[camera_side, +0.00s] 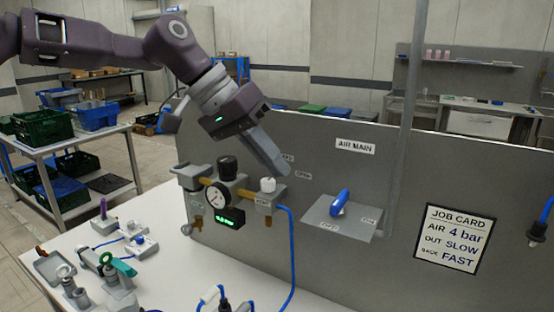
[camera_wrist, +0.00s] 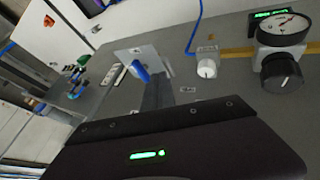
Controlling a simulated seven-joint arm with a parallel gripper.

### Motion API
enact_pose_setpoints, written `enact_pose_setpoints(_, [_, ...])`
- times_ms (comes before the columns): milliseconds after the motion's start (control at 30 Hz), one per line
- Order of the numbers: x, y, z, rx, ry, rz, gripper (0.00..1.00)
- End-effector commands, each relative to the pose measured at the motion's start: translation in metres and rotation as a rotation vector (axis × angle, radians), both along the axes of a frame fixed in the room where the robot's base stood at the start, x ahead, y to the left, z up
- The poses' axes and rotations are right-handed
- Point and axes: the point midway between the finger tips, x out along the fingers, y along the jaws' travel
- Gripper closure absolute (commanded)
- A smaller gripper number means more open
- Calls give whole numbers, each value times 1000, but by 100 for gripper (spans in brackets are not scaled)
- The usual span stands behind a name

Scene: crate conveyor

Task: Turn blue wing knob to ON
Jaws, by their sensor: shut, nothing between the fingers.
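The blue wing knob (camera_side: 340,203) stands on a grey plate (camera_side: 318,217) that juts from the panel under the AIR MAIN sign (camera_side: 355,147). Its wing slants up to the right in the side view. Two small labels lie on the plate's front part, too small to read surely. In the wrist view the knob (camera_wrist: 140,70) shows just past my fingertips. My gripper (camera_side: 283,168) is shut and empty. It points down to the right, above and left of the knob and apart from it. In the wrist view its fingers (camera_wrist: 158,96) hide part of the plate.
Left of the knob are a gauge (camera_side: 216,196), a black knob (camera_side: 228,167) and a white knob (camera_side: 267,185) close under my gripper. A blue hose (camera_side: 292,255) runs down to the table. The job card (camera_side: 454,238) hangs at the right. Several fittings stand front left.

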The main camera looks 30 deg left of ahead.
Motion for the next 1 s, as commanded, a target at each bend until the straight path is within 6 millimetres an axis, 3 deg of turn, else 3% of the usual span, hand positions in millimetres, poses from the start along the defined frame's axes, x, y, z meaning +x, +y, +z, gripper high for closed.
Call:
enact_pose_setpoints(267, [22,-29,-50,1,3,-3,100])
enact_pose_setpoints(400, [21,-53,-48,2,-1,-4,100])
enact_pose_setpoints(533, [22,-64,-48,3,-1,-2,100])
enact_pose_setpoints(1000, [21,-68,-48,3,0,5,100])
